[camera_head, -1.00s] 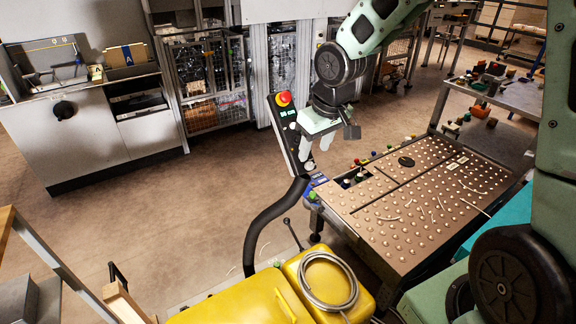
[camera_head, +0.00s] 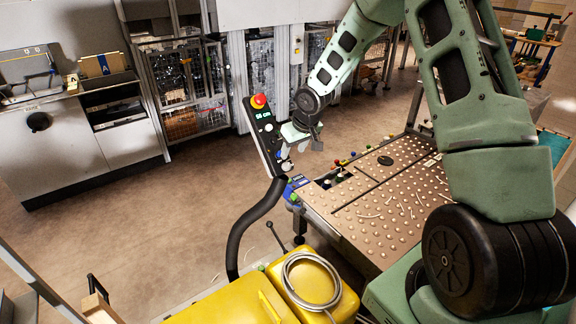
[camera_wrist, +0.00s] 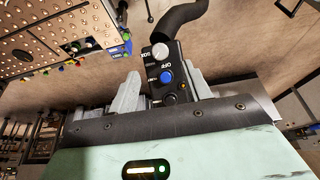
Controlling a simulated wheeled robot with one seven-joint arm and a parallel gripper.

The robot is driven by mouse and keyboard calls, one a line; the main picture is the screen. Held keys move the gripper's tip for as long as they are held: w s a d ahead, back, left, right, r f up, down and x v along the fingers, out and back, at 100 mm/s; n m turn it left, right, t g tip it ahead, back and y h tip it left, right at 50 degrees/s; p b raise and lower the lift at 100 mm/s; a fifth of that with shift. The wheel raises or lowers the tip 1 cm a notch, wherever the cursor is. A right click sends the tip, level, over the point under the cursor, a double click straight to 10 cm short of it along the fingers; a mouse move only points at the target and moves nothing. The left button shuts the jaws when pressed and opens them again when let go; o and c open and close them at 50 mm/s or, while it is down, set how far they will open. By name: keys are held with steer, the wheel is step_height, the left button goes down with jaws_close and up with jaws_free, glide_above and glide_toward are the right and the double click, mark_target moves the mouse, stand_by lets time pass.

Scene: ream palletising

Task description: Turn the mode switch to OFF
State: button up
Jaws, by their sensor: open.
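In the head view my gripper (camera_head: 289,146) partly covers the panel's lower part.
The studded ball table (camera_head: 385,200) lies right of the panel. A thick black hose (camera_head: 250,215) runs down from the panel past the yellow case (camera_head: 235,300). Open floor (camera_head: 150,215) lies to the left, before the grey cabinet (camera_head: 60,140).

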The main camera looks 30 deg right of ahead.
mark_target(288, 165)
steer(key=x, duration=0.7)
steer(key=shift+w+f, duration=0.15)
steer(key=shift+f, duration=0.25)
steer(key=c, duration=1)
